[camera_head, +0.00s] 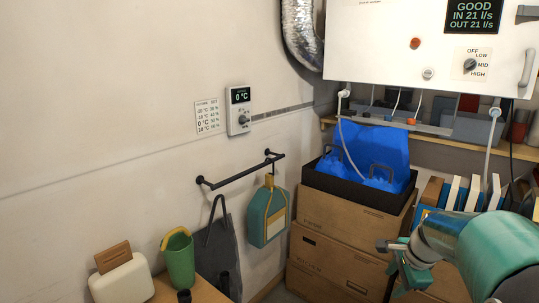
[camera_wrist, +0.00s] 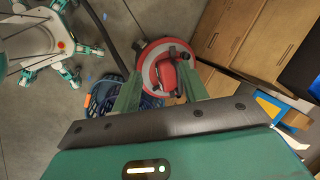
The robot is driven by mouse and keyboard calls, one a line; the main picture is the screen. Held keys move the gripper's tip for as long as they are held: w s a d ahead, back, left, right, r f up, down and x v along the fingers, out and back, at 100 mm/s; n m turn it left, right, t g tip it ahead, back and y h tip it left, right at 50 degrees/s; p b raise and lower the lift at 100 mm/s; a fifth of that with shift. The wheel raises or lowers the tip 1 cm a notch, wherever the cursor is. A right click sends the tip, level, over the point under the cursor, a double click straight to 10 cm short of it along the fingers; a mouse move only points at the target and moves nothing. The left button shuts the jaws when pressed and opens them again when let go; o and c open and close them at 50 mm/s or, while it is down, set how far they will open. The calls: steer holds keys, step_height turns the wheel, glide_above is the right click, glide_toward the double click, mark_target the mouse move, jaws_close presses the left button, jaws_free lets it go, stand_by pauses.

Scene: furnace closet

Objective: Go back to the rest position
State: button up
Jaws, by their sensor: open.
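My gripper (camera_wrist: 160,88) is open and empty in the wrist view. Its two green fingers stand apart, pointing down over the floor. In the head view my green arm reaches in from the lower right, and the gripper end (camera_head: 397,262) shows partly in front of the cardboard boxes (camera_head: 340,225). The task names no object. Below the fingers in the wrist view is a red round machine (camera_wrist: 170,70) on the grey floor, partly hidden by the fingers. My white and green legs show at the upper left of that view.
A blue basket (camera_wrist: 103,98) stands beside the red machine. A black tray (camera_head: 345,190) with blue contents tops the boxes. A white furnace panel (camera_head: 400,50) hangs above. A wall rail (camera_head: 240,175) holds a green bag (camera_head: 268,215).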

steer(key=s+a+r+n+t, duration=0.1)
steer(key=s+a+r+n, duration=0.2)
steer(key=s+a+n, duration=0.5)
steer(key=s+a+r+n+h, duration=0.1)
steer(key=s+a+r+n, duration=0.3)
steer(key=s+a+n, duration=0.4)
steer(key=s+n, duration=0.2)
steer(key=s, duration=0.3)
steer(key=shift+s+r+t, duration=0.15)
steer(key=shift+r+t, duration=0.05)
steer(key=shift+t, duration=0.2)
